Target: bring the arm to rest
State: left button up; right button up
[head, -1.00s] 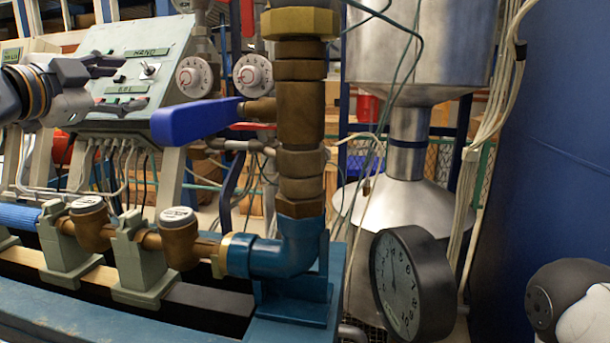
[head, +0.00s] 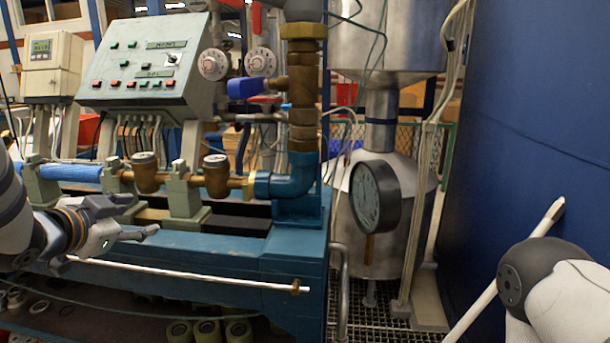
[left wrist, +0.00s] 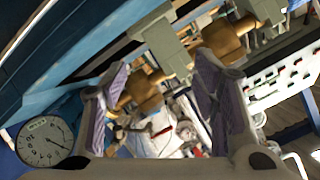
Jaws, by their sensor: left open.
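My left gripper (head: 138,218) is at the lower left in the head view, in front of the blue bench and below the row of brass meters. It is open and empty. In the left wrist view its two fingers (left wrist: 160,100) stand apart with purple-grey pads, and nothing is between them at close range. My right arm (head: 545,285) shows only as a dark joint and white link at the lower right. The right gripper is not in view.
The blue bench (head: 215,258) carries brass meters (head: 216,175). A control panel (head: 145,65) stands behind. A blue-handled valve (head: 247,87) and round gauge (head: 376,197) are right of them. A white pole (head: 497,285) passes by my right arm. A blue wall (head: 545,120) closes the right.

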pick_arm(q)
jog(key=s+d+f+n+g+y, duration=0.1)
jog(key=s+d+f+n+g, duration=0.2)
jog(key=s+f, duration=0.9)
jog(key=s+d+f+n+g, duration=0.15)
jog(key=s+f+g, duration=0.25)
jog(key=s+f, duration=0.75)
jog(key=s+d+f+n+g, duration=0.2)
jog(key=s+f+g, duration=0.2)
jog(key=s, duration=0.7)
jog(key=s+d+f+n+g, duration=0.1)
jog(key=s+d+f+g, duration=0.1)
jog(key=s+f, duration=0.5)
jog(key=s+g, duration=0.1)
jog(key=s, duration=0.3)
jog(key=shift+s+d+f+n+g, duration=0.2)
jog(key=shift+s+f+n+g, duration=0.1)
jog(key=shift+s+n+g, duration=0.1)
pick_arm(e)
jog(key=shift+s+r, duration=0.1)
jog(key=shift+s, duration=0.3)
